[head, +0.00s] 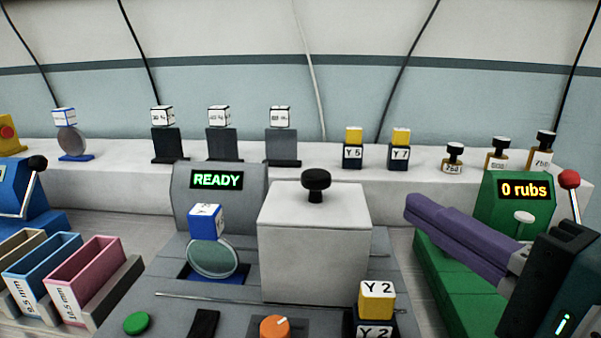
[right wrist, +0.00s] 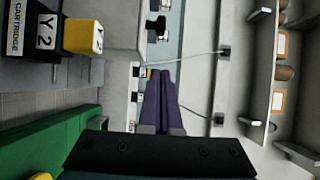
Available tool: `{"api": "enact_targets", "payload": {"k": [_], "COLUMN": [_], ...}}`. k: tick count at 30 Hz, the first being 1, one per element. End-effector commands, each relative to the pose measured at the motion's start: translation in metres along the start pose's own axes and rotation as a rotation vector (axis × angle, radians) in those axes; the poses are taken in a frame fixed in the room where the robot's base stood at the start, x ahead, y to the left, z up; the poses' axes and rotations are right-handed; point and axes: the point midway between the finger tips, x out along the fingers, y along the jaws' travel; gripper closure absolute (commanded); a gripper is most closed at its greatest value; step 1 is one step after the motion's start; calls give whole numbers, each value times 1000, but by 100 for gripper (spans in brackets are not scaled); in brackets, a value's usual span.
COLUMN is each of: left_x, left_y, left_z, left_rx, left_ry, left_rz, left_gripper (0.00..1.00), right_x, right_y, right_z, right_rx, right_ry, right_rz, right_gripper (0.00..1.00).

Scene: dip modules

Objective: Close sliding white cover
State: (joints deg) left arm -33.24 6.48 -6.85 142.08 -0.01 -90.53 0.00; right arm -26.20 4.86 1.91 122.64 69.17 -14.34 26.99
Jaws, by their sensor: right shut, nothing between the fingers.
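The white cover (head: 315,245) is a box-shaped block with a black knob (head: 316,181) on top. It stands on the grey machine (head: 225,270), right of a round glass disc with a blue block (head: 206,222). The disc is exposed beside the cover. My right gripper (head: 410,208), with purple fingers, is to the right of the cover and apart from it, above the green device. Its fingers are shut and empty; they also show in the right wrist view (right wrist: 160,74). My left gripper is not in view.
A yellow-topped "Y 2" cartridge (head: 377,300) stands in front of the cover's right corner. The green device (head: 455,285) with a "0 rubs" display (head: 524,189) is at right. Coloured bins (head: 85,275) stand at left. Several holders and bottles line the back shelf (head: 330,155).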

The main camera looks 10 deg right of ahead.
Motion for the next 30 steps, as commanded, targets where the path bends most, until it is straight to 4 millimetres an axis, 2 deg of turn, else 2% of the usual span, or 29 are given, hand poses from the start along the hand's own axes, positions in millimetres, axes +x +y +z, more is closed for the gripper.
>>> {"api": "enact_targets", "payload": {"k": [1, 6, 12, 18, 30], "left_x": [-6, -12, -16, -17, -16], "left_y": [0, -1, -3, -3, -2], "left_z": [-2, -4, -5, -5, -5], "left_rx": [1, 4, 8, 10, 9], "left_ry": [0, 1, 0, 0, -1], "left_rz": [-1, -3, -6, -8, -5], "left_gripper": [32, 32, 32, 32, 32], "right_x": [12, 46, 66, 74, 75], "right_y": [-4, -3, 0, 0, 1], "right_z": [0, 0, 20, 28, 27], "right_rx": [1, 0, 0, -3, -4], "right_ry": [2, 0, 0, -1, -2], "right_rz": [-3, -2, 1, 1, 2], "right_gripper": [100, 100, 100, 100, 100]}}
